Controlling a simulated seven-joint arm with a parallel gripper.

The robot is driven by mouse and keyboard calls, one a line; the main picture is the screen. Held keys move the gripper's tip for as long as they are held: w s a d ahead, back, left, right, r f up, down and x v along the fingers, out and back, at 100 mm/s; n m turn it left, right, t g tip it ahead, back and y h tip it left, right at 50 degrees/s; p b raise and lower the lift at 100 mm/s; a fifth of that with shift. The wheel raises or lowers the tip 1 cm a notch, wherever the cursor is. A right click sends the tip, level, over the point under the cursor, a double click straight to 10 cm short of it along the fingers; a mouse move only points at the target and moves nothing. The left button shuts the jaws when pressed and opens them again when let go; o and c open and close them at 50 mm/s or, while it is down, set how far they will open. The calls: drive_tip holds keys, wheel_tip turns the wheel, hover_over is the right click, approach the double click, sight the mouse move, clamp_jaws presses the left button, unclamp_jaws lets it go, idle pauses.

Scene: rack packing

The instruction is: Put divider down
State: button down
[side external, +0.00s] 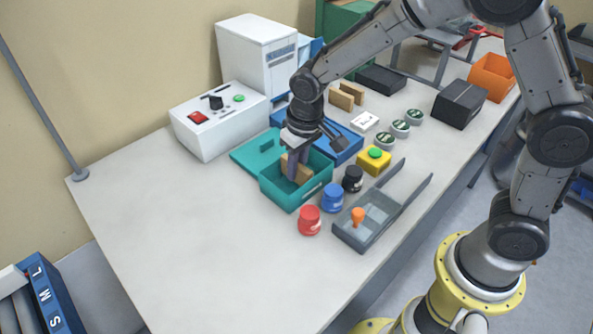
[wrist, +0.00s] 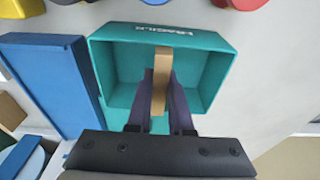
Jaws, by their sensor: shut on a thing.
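The divider (wrist: 161,75) is a thin tan wooden board. My gripper (wrist: 160,92) is shut on it, with a finger on each side. The teal box (wrist: 217,105) is open, and the divider stands upright within its walls near the middle. In the side external view my gripper (side external: 297,168) reaches down into the teal box (side external: 291,196), and part of the divider (side external: 306,170) shows beside the fingers. Whether the divider's lower edge touches the box floor is hidden.
A blue tray (side external: 346,151) lies close behind the teal box. Red (side external: 310,219), blue (side external: 332,197) and black (side external: 352,178) jars stand at its front. Two more wooden boards (side external: 342,97) stand farther back.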

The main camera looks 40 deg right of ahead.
drive_tip(key=shift+f, duration=0.65)
drive_tip(key=shift+f, duration=0.15)
drive_tip(key=c, duration=0.8)
unclamp_jaws()
